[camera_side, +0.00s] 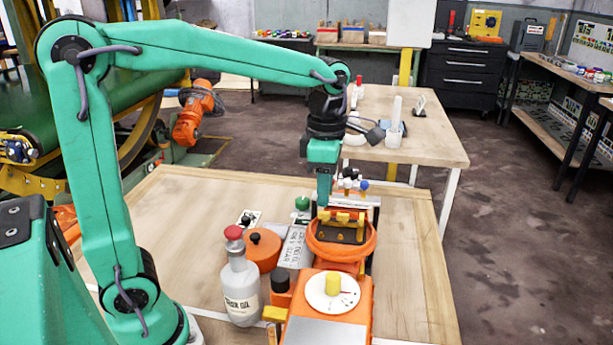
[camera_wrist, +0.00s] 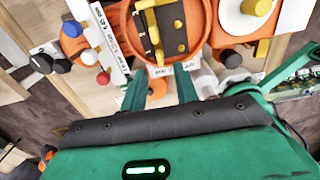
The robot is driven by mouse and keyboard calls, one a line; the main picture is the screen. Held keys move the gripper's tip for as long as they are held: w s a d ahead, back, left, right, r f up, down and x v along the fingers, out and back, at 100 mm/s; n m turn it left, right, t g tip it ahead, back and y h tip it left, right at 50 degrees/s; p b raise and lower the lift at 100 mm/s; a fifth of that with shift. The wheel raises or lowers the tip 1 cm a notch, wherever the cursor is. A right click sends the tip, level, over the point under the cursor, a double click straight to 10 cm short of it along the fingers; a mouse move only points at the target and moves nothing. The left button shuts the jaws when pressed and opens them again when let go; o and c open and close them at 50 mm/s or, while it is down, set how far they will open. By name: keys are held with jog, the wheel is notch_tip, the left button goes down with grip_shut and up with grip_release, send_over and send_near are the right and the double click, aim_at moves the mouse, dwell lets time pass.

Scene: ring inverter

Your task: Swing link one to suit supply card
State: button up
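The orange ring-shaped housing (camera_side: 318,247) holds a black terminal block (camera_side: 341,236) with several yellow links (camera_side: 343,217). In the wrist view, yellow links (camera_wrist: 179,24) show on the dark block (camera_wrist: 152,35) inside the orange rim (camera_wrist: 117,28). A grey card with black lettering (camera_side: 296,247) lies left of the housing; I cannot read it surely. My gripper (camera_side: 323,203) points down at the far side of the housing. In the wrist view, the green fingers of my gripper (camera_wrist: 160,80) are apart at the housing's edge, with no link between them. Contact is unclear.
A white dial with a yellow knob (camera_side: 333,284) is in front of the housing. A grey bottle with a red cap (camera_side: 241,285) and an orange canister (camera_side: 263,250) stand left. Coloured terminals (camera_side: 350,183) stand behind, close to my gripper. The bench's left part (camera_side: 190,225) is clear.

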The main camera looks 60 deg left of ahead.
aim_at(324, 212)
jog(key=shift+f, duration=2.2)
jog(key=shift+c, duration=0.2)
grip_shut()
